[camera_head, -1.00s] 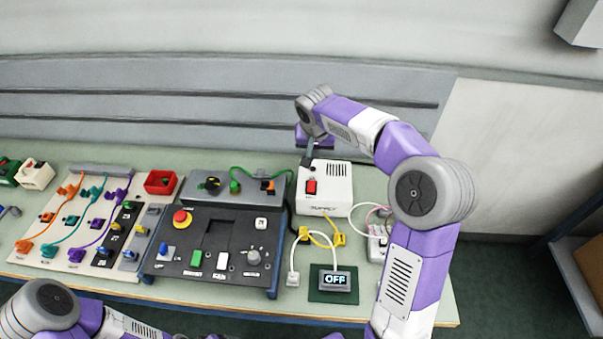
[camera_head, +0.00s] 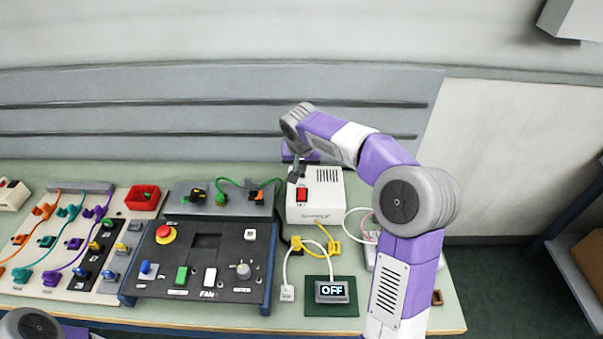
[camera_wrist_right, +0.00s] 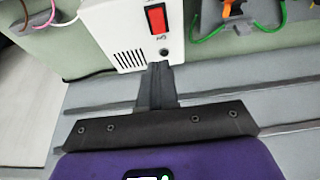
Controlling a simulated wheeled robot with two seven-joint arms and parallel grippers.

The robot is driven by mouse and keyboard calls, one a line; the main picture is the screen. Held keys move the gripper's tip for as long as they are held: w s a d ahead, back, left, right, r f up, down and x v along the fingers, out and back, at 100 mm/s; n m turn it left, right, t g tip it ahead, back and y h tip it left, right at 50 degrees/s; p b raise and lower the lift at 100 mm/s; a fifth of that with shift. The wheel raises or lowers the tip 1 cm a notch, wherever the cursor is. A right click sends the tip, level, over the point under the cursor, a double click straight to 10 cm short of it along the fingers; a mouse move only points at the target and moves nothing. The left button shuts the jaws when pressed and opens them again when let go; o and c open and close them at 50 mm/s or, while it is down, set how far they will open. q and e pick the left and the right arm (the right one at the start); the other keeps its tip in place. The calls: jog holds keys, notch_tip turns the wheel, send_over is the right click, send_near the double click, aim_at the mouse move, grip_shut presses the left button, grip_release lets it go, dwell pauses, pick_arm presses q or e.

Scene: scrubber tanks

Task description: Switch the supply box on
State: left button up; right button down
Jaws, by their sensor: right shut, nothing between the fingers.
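The supply box (camera_head: 327,208) is a white box with a red rocker switch (camera_head: 302,194) and vent slots, at the back right of the bench. My right gripper (camera_head: 294,176) is shut and empty, with its fingertips just above and left of the switch. In the right wrist view the shut fingers (camera_wrist_right: 158,70) point at the box (camera_wrist_right: 120,30), just short of the red switch (camera_wrist_right: 157,19). A gap shows between fingertips and switch there. A small display (camera_head: 331,290) in front of the box reads OFF. Only part of my left arm shows, at the lower left.
A dark control panel (camera_head: 200,262) with a red mushroom button stands left of the box. A grey unit (camera_head: 220,198) with a green cable lies behind it. A white power strip (camera_head: 372,258) and yellow and white cables lie near the box.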

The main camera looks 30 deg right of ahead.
aim_at(302, 194)
jog(key=x, duration=0.8)
jog(key=b+x, duration=0.1)
jog(key=x, duration=0.3)
jog(key=shift+s+a+f, duration=0.25)
jog(key=shift+f, duration=0.1)
jog(key=shift+w+g+p, duration=0.1)
jog(key=shift+g+p, duration=0.2)
jog(key=shift+p, duration=0.75)
jog(key=shift+d+f+y, duration=0.1)
jog(key=shift+y, duration=0.2)
jog(key=shift+f, duration=0.2)
jog(key=shift+s+a+f+b, duration=0.1)
jog(key=shift+s+a+b, duration=0.35)
jog(key=shift+s+b, duration=0.3)
